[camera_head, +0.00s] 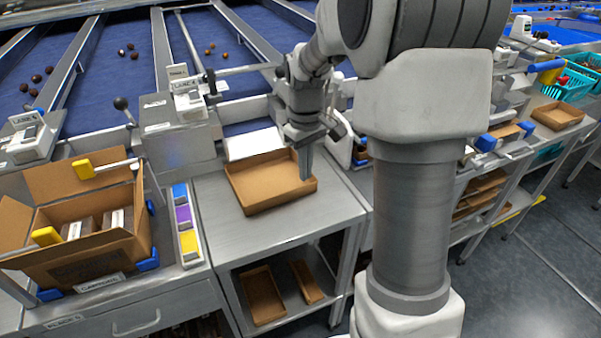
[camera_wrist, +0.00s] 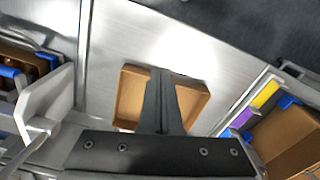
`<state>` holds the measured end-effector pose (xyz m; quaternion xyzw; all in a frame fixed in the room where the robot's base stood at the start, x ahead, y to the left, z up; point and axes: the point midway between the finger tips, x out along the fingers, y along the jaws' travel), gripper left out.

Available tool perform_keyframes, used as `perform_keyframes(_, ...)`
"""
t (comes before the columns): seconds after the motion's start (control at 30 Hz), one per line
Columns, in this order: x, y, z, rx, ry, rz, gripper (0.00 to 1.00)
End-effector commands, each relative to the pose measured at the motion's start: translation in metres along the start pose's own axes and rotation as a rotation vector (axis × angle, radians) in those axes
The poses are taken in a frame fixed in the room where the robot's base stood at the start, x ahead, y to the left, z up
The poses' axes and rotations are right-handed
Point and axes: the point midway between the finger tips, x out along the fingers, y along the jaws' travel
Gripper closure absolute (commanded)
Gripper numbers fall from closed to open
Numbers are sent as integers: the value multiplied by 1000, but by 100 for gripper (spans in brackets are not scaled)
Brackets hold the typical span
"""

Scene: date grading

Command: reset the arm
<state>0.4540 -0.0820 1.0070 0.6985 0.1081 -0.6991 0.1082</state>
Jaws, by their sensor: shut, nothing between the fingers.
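My gripper (camera_head: 305,165) hangs from my arm over the right side of a shallow brown cardboard tray (camera_head: 262,205) on the metal table. Its fingers are together with nothing between them. In the wrist view my shut fingers (camera_wrist: 162,80) point across the same tray (camera_wrist: 130,95), which looks empty. I cannot tell whether the fingertips touch the tray.
An open carton (camera_head: 80,262) stands left of the table, beside a strip of blue, purple and yellow blocks (camera_head: 186,225). Blue sorting lanes (camera_head: 130,75) with several dates lie behind. More trays (camera_head: 262,295) sit on the shelf below. Another tray (camera_head: 558,116) is far right.

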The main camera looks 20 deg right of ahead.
Motion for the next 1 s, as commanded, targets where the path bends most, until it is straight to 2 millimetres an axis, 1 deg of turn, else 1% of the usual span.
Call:
perform_keyframes(0.17, -5, 0, 0, 0, 2, 1, 100)
perform_keyframes(0.23, -10, -3, 2, 3, 8, 6, 100)
perform_keyframes(0.27, -14, -4, 3, 6, 13, 9, 100)
perform_keyframes(0.37, -34, -14, 10, 22, 39, 27, 100)
perform_keyframes(0.5, -70, -35, 30, 60, 98, 59, 100)
perform_keyframes(0.7, -112, -66, 64, 122, 192, 91, 100)
perform_keyframes(0.8, -128, -81, 83, 153, 241, 100, 100)
perform_keyframes(1.0, -150, -109, 121, 213, 342, 104, 100)
